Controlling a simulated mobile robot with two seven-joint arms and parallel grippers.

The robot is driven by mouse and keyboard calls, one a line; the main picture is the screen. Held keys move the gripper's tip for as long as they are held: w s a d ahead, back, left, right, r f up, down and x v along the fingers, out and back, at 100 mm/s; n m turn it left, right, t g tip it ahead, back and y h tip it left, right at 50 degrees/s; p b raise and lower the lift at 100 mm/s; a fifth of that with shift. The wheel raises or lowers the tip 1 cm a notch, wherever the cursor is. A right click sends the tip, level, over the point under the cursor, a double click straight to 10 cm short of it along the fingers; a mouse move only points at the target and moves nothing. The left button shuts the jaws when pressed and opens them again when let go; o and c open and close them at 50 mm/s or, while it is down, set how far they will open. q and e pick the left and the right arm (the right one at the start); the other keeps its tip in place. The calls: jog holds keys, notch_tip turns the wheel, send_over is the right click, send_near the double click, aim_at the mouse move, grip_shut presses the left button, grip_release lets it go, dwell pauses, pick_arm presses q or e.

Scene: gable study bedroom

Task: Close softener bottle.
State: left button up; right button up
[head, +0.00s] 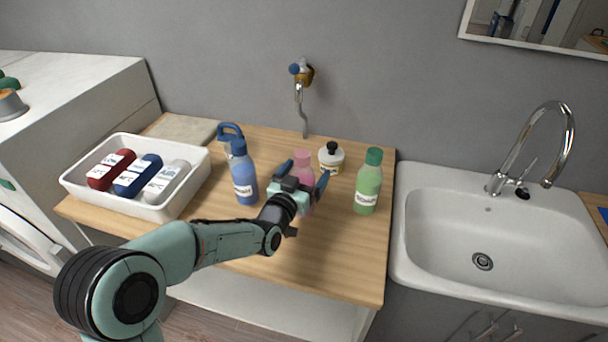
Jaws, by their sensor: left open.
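My left gripper (303,175) is open, and its fingers show on either side of a pink bottle (303,158). The gripper hides much of this bottle, and I cannot tell whether the fingers touch it. A blue bottle (244,175) with a dark blue top stands upright to the left of the gripper. A green bottle (368,185) with a dark green cap stands upright to the right. The labels are too small to read, so I cannot tell for sure which is the softener bottle. My right gripper is not in view.
A white tray (148,211) with red, blue and white bottles lying in it is at the left of the wooden counter (345,262). A white tub (331,160) with a black top stands behind. A wall tap (301,75) is above. A sink (420,215) adjoins right. The counter's front right is clear.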

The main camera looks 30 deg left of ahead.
pick_arm(q)
jog(key=shift+r, duration=0.15)
jog(key=shift+s+r, duration=0.1)
jog(key=shift+s, duration=0.15)
jog(key=s+b, duration=0.1)
jog(key=s, duration=1)
jog(key=shift+s+d, duration=0.3)
jog(key=shift+d, duration=0.15)
